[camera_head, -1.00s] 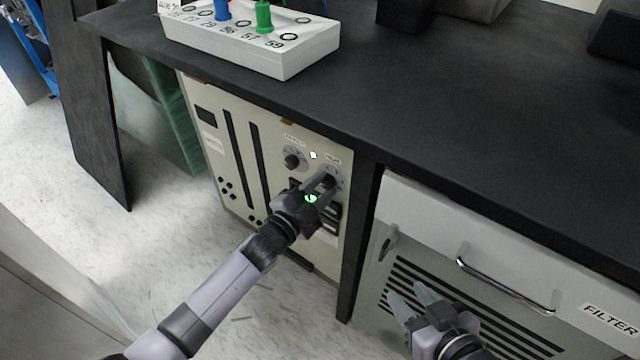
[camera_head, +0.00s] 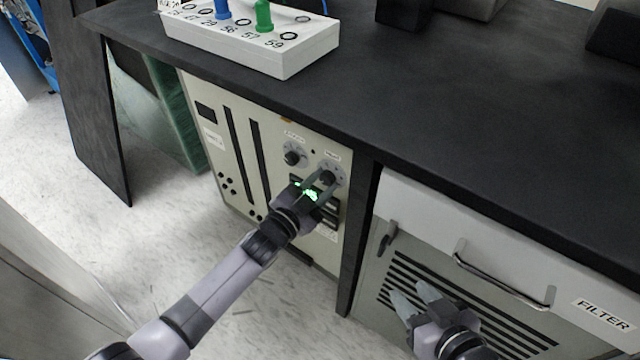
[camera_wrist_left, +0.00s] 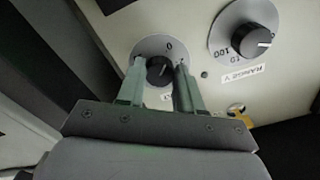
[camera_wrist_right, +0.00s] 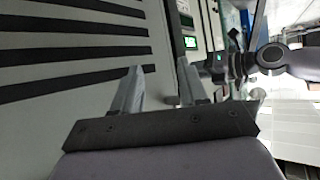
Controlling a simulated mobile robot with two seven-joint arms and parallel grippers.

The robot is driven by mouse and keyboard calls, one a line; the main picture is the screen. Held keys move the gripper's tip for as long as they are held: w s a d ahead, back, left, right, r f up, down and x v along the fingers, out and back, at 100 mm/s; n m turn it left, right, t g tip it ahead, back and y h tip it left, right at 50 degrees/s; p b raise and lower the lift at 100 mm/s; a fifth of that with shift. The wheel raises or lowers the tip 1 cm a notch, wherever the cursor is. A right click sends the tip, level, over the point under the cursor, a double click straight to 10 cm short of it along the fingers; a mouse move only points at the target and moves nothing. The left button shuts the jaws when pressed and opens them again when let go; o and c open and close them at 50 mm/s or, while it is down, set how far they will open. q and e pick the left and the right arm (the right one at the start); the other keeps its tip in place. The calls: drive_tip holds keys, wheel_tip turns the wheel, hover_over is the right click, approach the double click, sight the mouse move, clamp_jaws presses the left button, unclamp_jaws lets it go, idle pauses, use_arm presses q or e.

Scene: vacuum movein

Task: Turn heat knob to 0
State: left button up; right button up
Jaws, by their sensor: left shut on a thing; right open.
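The heat knob (camera_head: 328,178) is a dark round knob on a pale dial on the beige panel under the bench. My left gripper (camera_head: 322,187) is at it, with its fingers on either side and shut on it. In the left wrist view the knob (camera_wrist_left: 158,71) sits between the two green-grey fingertips (camera_wrist_left: 157,72), with a "0" mark above it. Its white pointer line is small and its exact setting is hard to read. My right gripper (camera_head: 414,292) is open and empty before the filter cabinet's slotted front.
A second knob (camera_head: 291,158), labelled RANGE V in the left wrist view, is up and left of the heat knob. A green-lit display (camera_head: 308,192) is partly behind my left gripper. The black bench top (camera_head: 420,110) overhangs the panel. A cabinet handle (camera_head: 500,285) is at right.

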use_arm(q)
drive_tip(key=o, duration=1)
drive_tip(key=shift+o, duration=0.2)
use_arm(e)
drive_tip(key=shift+w, duration=0.1)
use_arm(q)
drive_tip(key=shift+s, duration=0.1)
use_arm(e)
drive_tip(key=shift+r, duration=0.15)
use_arm(q)
drive_tip(key=shift+s+a, duration=0.2)
drive_tip(key=p+v, duration=0.2)
drive_tip(key=v, duration=0.4)
drive_tip(key=shift+s+p, duration=0.15)
drive_tip(key=shift+p, duration=0.15)
use_arm(e)
drive_tip(key=shift+s+d+f+h, duration=0.15)
drive_tip(key=shift+s+d+f, duration=0.15)
drive_tip(key=shift+d, duration=0.15)
drive_tip(key=shift+s+d+f+h, duration=0.2)
drive_tip(key=shift+d+f, duration=0.1)
drive_tip(key=shift+d, duration=0.1)
use_arm(q)
drive_tip(key=shift+a, duration=0.15)
use_arm(e)
drive_tip(key=shift+r, duration=0.15)
